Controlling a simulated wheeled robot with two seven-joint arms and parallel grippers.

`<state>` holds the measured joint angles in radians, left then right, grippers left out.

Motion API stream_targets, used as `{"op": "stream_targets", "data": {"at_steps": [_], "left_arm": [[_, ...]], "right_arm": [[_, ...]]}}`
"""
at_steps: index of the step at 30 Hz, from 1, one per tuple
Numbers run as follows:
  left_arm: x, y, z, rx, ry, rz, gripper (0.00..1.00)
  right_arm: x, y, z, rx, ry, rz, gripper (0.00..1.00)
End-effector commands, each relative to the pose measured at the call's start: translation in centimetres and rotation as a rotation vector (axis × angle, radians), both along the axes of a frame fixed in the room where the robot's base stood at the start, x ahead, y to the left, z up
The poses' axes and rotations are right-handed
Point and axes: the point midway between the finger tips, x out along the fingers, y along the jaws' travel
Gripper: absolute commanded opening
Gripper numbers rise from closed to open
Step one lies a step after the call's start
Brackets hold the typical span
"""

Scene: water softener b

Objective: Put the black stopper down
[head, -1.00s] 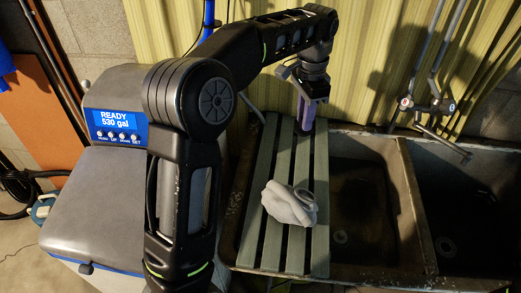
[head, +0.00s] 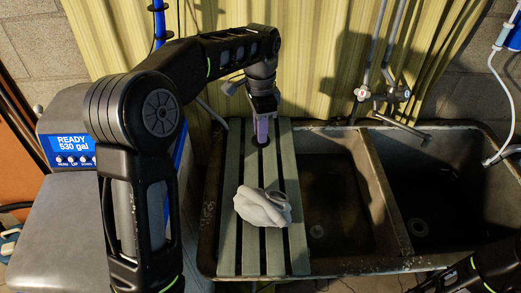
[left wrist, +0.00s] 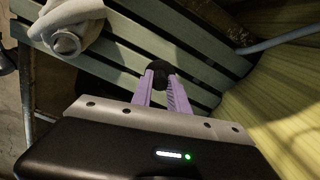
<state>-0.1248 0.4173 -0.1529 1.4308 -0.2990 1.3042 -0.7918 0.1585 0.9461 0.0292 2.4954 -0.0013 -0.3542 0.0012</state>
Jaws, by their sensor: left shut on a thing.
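My left gripper (head: 262,132) points down over the far end of the green slatted board (head: 228,235). Its purple fingers are shut on the black stopper (head: 262,142), a small dark shape at the fingertips. In the left wrist view the stopper (left wrist: 159,72) shows as a dark rounded lump at the ends of the fingers (left wrist: 162,88), in front of the slats. It is at or just above the board; I cannot tell if it touches. The fingers hide part of it. My right gripper is out of view.
A yellow curtain (head: 330,60) hangs behind. The water softener (head: 70,150) stands left.

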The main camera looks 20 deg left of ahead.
Motion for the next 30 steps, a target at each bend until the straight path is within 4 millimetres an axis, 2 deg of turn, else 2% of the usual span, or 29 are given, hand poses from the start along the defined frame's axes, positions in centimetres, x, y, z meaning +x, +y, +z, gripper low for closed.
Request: {"op": "stream_targets", "data": {"at_steps": [3,5,15,24,30], "left_arm": [[-0.1,0.0,-1.9,-0.001,0.002,0.001,0.0],[0.0,0.0,-2.5,-0.001,0.002,0.001,0.0],[0.0,0.0,-2.9,0.0,0.0,0.001,0.0],[0.0,0.0,-6.3,-0.001,0.001,0.0,0.0],[0.0,0.0,-6.5,-0.001,-0.001,0.001,0.0]], "right_arm": [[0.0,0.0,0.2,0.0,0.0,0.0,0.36],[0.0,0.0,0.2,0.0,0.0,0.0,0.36],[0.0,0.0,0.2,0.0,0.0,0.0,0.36],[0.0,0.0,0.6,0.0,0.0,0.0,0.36],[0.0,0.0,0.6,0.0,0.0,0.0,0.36]]}}
